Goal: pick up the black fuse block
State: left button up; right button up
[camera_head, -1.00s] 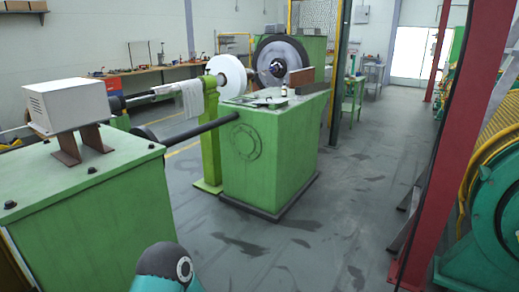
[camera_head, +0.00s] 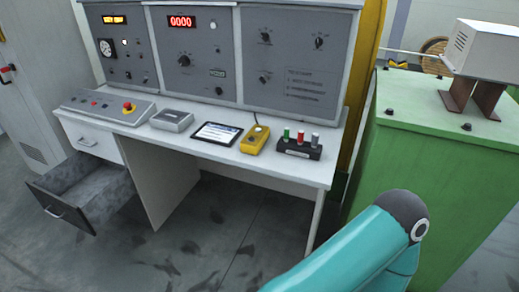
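The black fuse block (camera_head: 299,152) lies near the front right end of the grey control desk top. Several small cylinders stand upright in it, with green, red and white ones visible. Neither of my grippers is in view. Only a teal link of one of my arms with a dark joint shows at the bottom right, in front of the desk and apart from the block.
A yellow handheld device (camera_head: 254,140), a tablet (camera_head: 217,133) and a grey box (camera_head: 172,121) lie left of the block. An open drawer (camera_head: 80,194) juts out at left. A green machine housing (camera_head: 440,150) stands close at right.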

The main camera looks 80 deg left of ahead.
aim_at(306, 150)
jog(key=z, duration=0.2)
jog(key=i, duration=0.25)
jog(key=u, duration=2.6)
jog(key=k, duration=0.35)
jog(key=u, duration=0.5)
jog(key=i, duration=1.3)
jog(key=z, duration=0.4)
